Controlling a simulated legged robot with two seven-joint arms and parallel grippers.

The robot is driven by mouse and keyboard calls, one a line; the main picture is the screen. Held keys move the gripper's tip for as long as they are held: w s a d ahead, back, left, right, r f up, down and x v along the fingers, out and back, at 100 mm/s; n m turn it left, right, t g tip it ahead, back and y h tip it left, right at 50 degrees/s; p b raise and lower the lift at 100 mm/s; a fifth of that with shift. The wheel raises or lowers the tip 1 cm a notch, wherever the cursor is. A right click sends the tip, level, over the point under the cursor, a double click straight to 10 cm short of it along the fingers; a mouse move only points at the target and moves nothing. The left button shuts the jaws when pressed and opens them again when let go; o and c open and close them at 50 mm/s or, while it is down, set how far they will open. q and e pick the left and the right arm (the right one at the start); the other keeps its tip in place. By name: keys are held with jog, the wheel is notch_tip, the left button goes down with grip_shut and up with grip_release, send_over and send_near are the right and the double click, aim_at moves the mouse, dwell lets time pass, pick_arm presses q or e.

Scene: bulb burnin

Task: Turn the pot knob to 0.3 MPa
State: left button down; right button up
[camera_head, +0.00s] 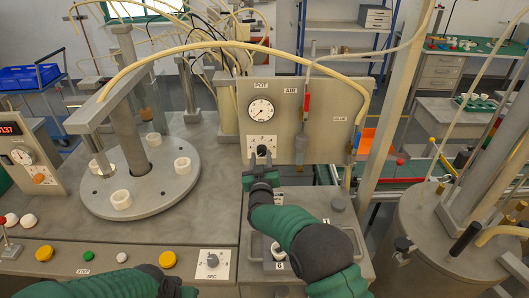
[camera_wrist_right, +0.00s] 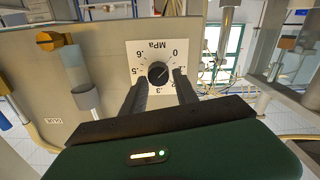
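The pot knob is a round black knob (camera_wrist_right: 158,72) on a white MPa dial plate (camera_wrist_right: 133,46), seen upside down in the right wrist view. In the head view the dial plate (camera_head: 252,142) is on the grey panel under the POT gauge (camera_head: 261,110). My right gripper (camera_wrist_right: 160,78) is open, its two fingers on either side of the knob, with a small gap seeming to show. It hides part of the dial in the head view (camera_head: 261,160). The knob's pointer is too small to read surely. My left arm shows at the bottom; its gripper does not.
A round turntable (camera_head: 150,205) with white cups is left. A SEC dial (camera_head: 212,262) and yellow buttons (camera_head: 167,259) are at the front.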

jog(key=shift+w+r+h, duration=0.2)
jog(key=shift+r+h, duration=0.2)
jog(key=shift+r, duration=0.35)
jog(key=c, duration=0.7)
jog(key=shift+d, duration=0.4)
jog(key=c, duration=0.5)
jog(key=shift+d+r, duration=0.15)
jog(key=shift+d, duration=0.25)
grip_shut()
jog(key=shift+a, duration=0.35)
grip_release()
jog(key=shift+s+a+f, duration=0.1)
jog(key=shift+f, duration=0.1)
